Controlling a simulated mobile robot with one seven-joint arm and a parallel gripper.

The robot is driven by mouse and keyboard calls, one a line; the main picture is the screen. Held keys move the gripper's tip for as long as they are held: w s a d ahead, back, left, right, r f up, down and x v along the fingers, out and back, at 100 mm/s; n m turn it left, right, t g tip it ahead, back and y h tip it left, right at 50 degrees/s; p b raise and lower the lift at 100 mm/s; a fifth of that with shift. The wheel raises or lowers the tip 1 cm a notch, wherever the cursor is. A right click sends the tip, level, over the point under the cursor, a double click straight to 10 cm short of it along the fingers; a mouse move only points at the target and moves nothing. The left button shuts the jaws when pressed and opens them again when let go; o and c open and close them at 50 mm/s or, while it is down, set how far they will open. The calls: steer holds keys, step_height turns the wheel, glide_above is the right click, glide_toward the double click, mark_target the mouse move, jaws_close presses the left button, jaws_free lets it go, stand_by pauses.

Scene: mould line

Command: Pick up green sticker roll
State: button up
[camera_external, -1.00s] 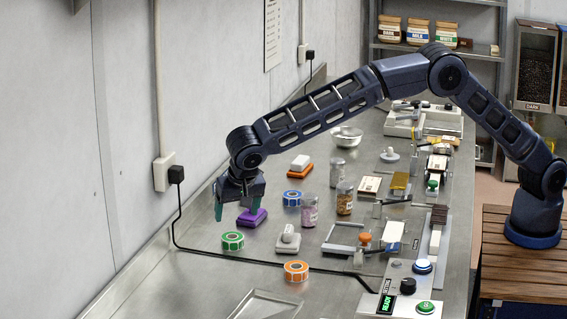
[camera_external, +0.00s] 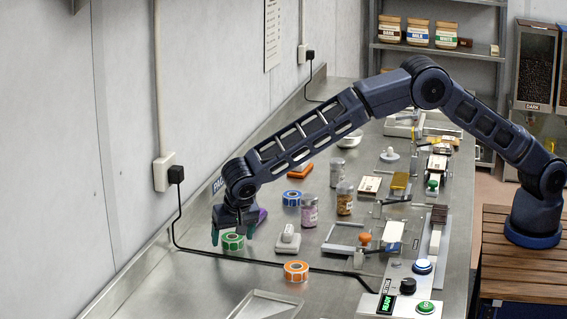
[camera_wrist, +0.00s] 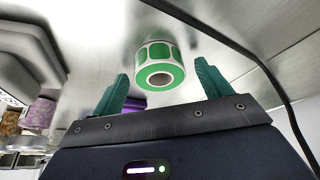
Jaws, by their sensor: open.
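In the wrist view the green sticker roll (camera_wrist: 160,68) sits ahead of and between the teal fingertips. My gripper (camera_external: 233,240) is open and low over the counter at the roll, pointing down, and partly covers it in the external view. In the wrist view the gripper (camera_wrist: 159,88) holds nothing, and gaps show between its fingers and the roll.
An orange sticker roll (camera_external: 296,271) and a white-handled block (camera_external: 288,238) lie to the right. A blue sticker roll (camera_external: 292,198) and a purple item (camera_external: 262,215) are behind. A black cable (camera_external: 205,252) runs close by along the counter.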

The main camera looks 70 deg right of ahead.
steer(key=c, duration=1.1)
steer(key=shift+o, duration=0.2)
steer(key=shift+r, duration=0.1)
steer(key=shift+r, duration=0.1)
